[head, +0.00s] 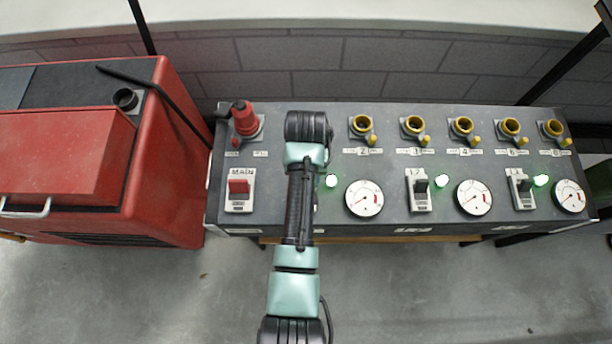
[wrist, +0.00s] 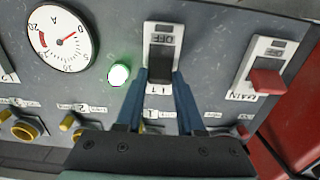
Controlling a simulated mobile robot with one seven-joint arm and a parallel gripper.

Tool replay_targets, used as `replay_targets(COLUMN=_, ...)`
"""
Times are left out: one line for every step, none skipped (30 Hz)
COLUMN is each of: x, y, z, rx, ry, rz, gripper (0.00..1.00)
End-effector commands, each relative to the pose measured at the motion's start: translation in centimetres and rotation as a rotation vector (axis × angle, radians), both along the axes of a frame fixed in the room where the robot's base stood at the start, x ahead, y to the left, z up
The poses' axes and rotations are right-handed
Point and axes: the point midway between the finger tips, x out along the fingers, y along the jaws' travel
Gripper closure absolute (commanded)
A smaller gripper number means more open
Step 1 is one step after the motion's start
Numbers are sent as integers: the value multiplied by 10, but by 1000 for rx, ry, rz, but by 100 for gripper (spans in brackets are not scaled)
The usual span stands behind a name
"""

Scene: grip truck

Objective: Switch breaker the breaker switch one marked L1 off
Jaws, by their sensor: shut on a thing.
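The L1 breaker switch (wrist: 161,64) is a dark lever on a white plate in the wrist view. The word OFF shows on the plate at the end away from the L1 label. My gripper (wrist: 160,76) has its two blue fingers on either side of the lever, shut on it. The green lamp (wrist: 119,75) beside the switch is lit; in the head view it shows (head: 331,181) just right of my arm. In the head view my arm covers the L1 switch and the gripper.
The red MAIN switch (head: 238,187) is left of my arm. The L2 (head: 420,187) and L3 (head: 522,186) switches, with lit green lamps and round gauges, are to the right. Yellow-ringed sockets (head: 414,124) line the back. A red machine (head: 150,150) stands at left.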

Motion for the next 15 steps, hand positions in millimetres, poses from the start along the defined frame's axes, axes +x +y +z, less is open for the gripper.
replay_targets(x=0, y=0, z=1, rx=0, ry=-6, rz=0, gripper=100)
replay_targets(x=0, y=0, z=1, rx=0, ry=-10, rz=0, gripper=100)
replay_targets(x=-1, y=0, z=2, rx=0, ry=-18, rz=0, gripper=100)
replay_targets(x=-2, y=0, z=2, rx=-1, ry=-24, rz=1, gripper=100)
replay_targets(x=-3, y=0, z=2, rx=-1, ry=-33, rz=1, gripper=100)
replay_targets(x=-3, y=0, z=3, rx=-2, ry=-49, rz=0, gripper=100)
replay_targets(x=-5, y=-1, z=3, rx=-2, ry=-60, rz=0, gripper=100)
replay_targets(x=-5, y=0, z=4, rx=-2, ry=-76, rz=1, gripper=100)
replay_targets(x=-7, y=-1, z=4, rx=-2, ry=-97, rz=1, gripper=100)
replay_targets(x=-8, y=-1, z=5, rx=-2, ry=-115, rz=2, gripper=100)
replay_targets(x=-9, y=-1, z=5, rx=-3, ry=-136, rz=2, gripper=100)
replay_targets(x=-11, y=-1, z=5, rx=-2, ry=-165, rz=1, gripper=100)
replay_targets(x=-13, y=-1, z=5, rx=-2, ry=-188, rz=2, gripper=100)
replay_targets(x=-14, y=-1, z=5, rx=-2, ry=-213, rz=3, gripper=100)
replay_targets(x=-16, y=-1, z=5, rx=-2, ry=-249, rz=2, gripper=100)
